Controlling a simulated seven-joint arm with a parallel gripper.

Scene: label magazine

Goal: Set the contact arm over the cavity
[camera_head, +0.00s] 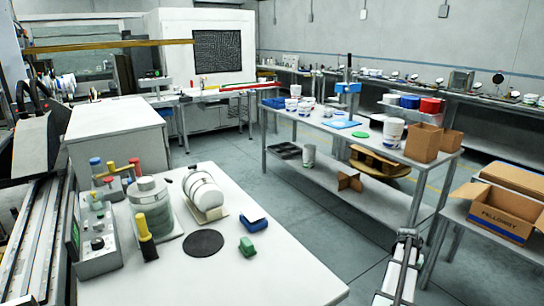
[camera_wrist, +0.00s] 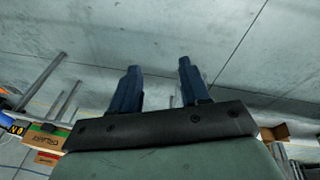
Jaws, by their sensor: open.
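I cannot make out with certainty which part is the contact arm or where its cavity is. On the white table (camera_head: 270,275) at the front left stand a grey cylindrical vessel (camera_head: 152,208) and a yellow-handled tool (camera_head: 146,240) upright before it. A grey control box (camera_head: 98,240) with coloured knobs is at their left. A grey jointed arm part of mine shows at the lower right of the head view.
Another bench (camera_head: 330,132) with tubs and boxes stands behind, across open floor. An open cardboard box (camera_head: 500,215) is at the right.

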